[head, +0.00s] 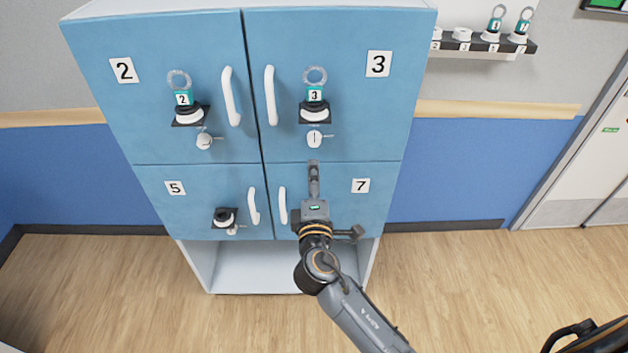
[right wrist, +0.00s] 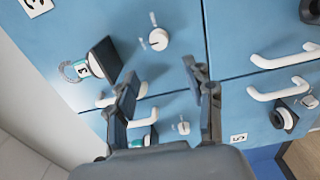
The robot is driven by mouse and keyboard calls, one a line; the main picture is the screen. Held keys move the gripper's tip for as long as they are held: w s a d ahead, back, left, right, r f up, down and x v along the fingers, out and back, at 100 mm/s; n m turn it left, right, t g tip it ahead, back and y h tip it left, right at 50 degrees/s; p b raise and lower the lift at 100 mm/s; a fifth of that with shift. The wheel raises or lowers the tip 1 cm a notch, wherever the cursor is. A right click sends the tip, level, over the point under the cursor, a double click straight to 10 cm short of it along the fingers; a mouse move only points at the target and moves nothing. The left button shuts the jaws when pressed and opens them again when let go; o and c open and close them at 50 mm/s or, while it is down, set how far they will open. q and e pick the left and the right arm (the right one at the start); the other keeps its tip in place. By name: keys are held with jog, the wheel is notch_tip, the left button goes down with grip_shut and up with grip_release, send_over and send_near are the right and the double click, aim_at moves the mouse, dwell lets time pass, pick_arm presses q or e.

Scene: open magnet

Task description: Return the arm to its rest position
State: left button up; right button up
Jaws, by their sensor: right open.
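My right gripper (head: 314,168) is in front of the blue cabinet (head: 190,60), before door 7 (head: 375,205) and just below the lock of door 3 (head: 400,100). In the right wrist view its two fingers (right wrist: 162,85) stand apart with nothing between them. My right arm reaches up from the bottom of the head view. A ringed magnet tagged 3 (head: 315,95) sits in a black holder on door 3. It also shows in the right wrist view (right wrist: 82,70). A white and teal piece (right wrist: 150,137) shows partly behind the fingers. My left gripper is out of view.
Door 2 (head: 140,100) carries a magnet tagged 2 (head: 185,100). White handles (head: 270,95) stick out from the doors. A wall shelf (head: 480,45) with several magnets is at upper right. Wooden floor (head: 470,280) is clear right of the cabinet.

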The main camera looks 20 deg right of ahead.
jog(key=shift+s, duration=0.2)
jog(key=shift+f, duration=0.1)
jog(key=s+f+m+g+y+b, duration=0.1)
jog(key=s+f+g, duration=0.25)
jog(key=f, duration=0.95)
jog(key=s+d+f+m+g+y+b, duration=0.15)
jog(key=s+f, duration=0.35)
jog(key=f, duration=0.9)
jog(key=s+f+m+g+y, duration=0.1)
jog(key=s+f+g, duration=0.35)
jog(key=f, duration=0.85)
jog(key=s+d+f+m+g, duration=0.2)
jog(key=s+f, duration=0.5)
jog(key=s, duration=0.5)
jog(key=s+d+f+m+g+y+b, duration=0.1)
jog(key=s+d+f+m+g, duration=0.1)
jog(key=s+f+m, duration=0.2)
jog(key=s+d+f+m+g+b, duration=0.1)
jog(key=s+f+m+g, duration=0.2)
jog(key=s+f, duration=0.7)
jog(key=s, duration=1)
jog(key=shift+d, duration=0.4)
